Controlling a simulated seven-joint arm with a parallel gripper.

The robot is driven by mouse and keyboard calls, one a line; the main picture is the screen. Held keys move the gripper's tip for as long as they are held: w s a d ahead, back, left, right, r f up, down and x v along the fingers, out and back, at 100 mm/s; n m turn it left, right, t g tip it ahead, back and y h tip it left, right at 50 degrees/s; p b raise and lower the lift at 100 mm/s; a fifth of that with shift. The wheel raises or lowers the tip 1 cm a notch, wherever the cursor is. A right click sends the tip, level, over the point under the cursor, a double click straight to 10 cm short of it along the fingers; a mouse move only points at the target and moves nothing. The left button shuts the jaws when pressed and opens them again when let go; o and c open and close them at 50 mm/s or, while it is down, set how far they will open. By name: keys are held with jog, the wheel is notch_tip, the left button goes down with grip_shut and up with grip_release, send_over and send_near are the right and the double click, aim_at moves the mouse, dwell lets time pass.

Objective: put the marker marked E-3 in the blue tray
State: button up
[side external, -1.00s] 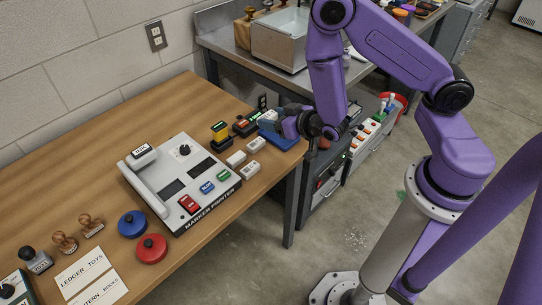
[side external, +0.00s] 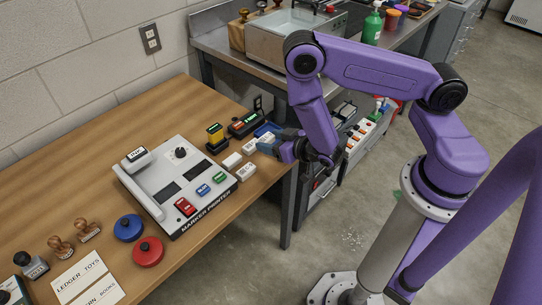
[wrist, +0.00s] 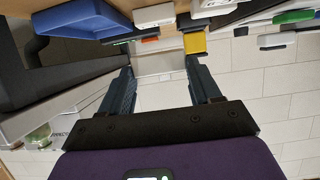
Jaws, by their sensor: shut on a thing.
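The blue tray (side external: 262,130) is at the right end of the wooden table, partly hidden by my gripper (side external: 272,144); it also shows at the upper left of the wrist view (wrist: 82,18). My gripper is low over that table end. In the wrist view my gripper (wrist: 160,76) is shut on a pale marker (wrist: 158,64) that spans its fingers. No label can be read on the held marker. Several white markers lie on the table, one of them (side external: 246,172) near the front edge; their labels are too small to read.
The marker printer (side external: 176,185) stands mid-table, with a yellow-topped block (side external: 216,132) behind it. A red disc (side external: 148,251) and a blue disc (side external: 128,228) lie at the front left. A metal bench (side external: 215,48) stands behind, along the wall.

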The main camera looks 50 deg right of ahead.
aim_at(273, 162)
jog(key=shift+f, duration=3)
jog(key=shift+f, duration=0.2)
jog(key=o, duration=1)
jog(key=shift+o, duration=0.2)
jog(key=shift+d, duration=0.1)
jog(key=shift+d, duration=0.1)
